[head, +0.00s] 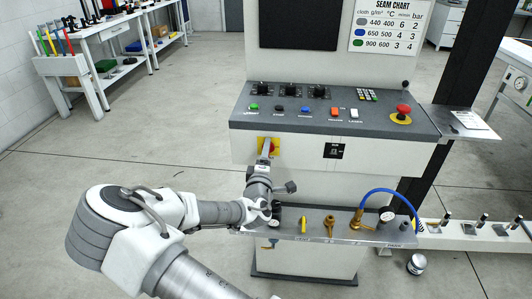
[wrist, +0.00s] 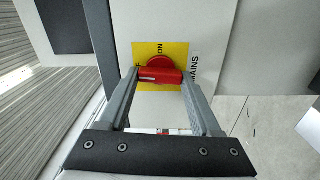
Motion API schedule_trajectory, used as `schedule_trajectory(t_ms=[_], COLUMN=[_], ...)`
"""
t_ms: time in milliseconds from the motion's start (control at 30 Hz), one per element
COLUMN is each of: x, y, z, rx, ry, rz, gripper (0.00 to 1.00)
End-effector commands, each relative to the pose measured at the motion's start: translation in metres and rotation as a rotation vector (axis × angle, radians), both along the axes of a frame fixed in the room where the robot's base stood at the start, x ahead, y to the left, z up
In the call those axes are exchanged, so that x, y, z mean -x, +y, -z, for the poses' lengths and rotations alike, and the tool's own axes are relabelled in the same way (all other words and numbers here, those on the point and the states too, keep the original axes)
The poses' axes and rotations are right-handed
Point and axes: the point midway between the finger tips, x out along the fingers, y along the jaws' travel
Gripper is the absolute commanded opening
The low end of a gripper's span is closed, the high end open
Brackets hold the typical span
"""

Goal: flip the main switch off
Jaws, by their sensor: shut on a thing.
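The main switch is a red rotary handle (wrist: 160,70) on a yellow plate (wrist: 178,52) marked ON, beside the word MAINS. In the wrist view the handle lies almost level, slightly tilted. Its white-marked end is at the left, near another label mostly hidden by a finger. The ON mark is above the handle. My gripper (wrist: 160,80) is shut on the red handle, one finger at each end. In the head view my gripper (head: 266,152) reaches the yellow plate (head: 275,146) on the console front; the handle is mostly hidden there.
The console (head: 330,115) has knobs, buttons and a red emergency stop (head: 403,110) above the switch. A black socket (head: 334,151) is to its right. Below, a grey shelf (head: 340,237) with fittings and a blue hose (head: 375,192) stands close to my arm. Floor at the left is open.

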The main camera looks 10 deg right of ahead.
Motion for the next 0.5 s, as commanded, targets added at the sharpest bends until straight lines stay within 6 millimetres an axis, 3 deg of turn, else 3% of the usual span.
schedule_trajectory(t_ms=[500], x=[0.0004], y=[-0.0001], z=[0.0013], rx=[0.100], ry=[0.035], rz=[0.001], gripper=[0.09])
